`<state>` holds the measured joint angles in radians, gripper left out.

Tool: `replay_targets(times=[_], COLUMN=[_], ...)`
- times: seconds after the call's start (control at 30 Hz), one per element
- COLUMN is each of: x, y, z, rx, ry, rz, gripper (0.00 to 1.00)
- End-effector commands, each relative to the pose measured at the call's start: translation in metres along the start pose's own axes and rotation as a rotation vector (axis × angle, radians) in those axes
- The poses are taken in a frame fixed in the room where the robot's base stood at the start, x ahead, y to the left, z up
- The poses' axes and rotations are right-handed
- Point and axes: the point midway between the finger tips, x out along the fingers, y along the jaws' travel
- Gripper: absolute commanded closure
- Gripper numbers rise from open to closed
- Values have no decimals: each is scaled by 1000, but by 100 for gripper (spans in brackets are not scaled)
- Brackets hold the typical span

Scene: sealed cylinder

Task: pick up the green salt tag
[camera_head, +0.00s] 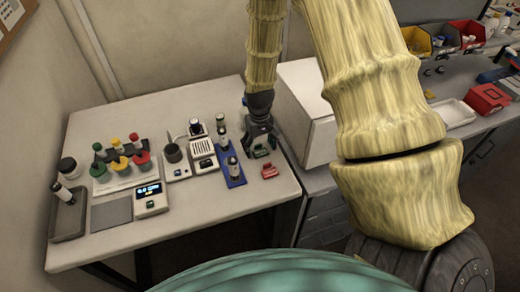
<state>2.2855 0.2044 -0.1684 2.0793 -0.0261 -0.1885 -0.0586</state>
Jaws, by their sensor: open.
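A small green tag (262,152) lies on the light table near its right side. My gripper (261,149) is open and points down right over it, with a finger on either side in this view. I cannot tell whether the fingers touch the tag or how far above the table they are. The gripper hides part of the tag. A red tag (269,171) lies just in front of the green one, apart from the gripper.
A blue strip (235,181) with upright dark-and-white cylinders stands close left of the gripper. Small instruments (205,161), a rack with coloured round tops (118,186) and a scale (151,201) stand further left. A white box (300,110) stands close right.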

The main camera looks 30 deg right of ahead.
Motion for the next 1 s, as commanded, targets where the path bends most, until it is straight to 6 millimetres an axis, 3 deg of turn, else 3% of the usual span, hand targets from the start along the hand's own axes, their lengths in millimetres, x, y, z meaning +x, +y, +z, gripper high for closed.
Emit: replay_targets(times=[0.27,0.5,1.0], x=[2,2,-3], y=[0,0,0], z=[0,0,0], rx=[0,0,0], ry=[0,0,1], rz=[0,0,0], gripper=[27,65,65])
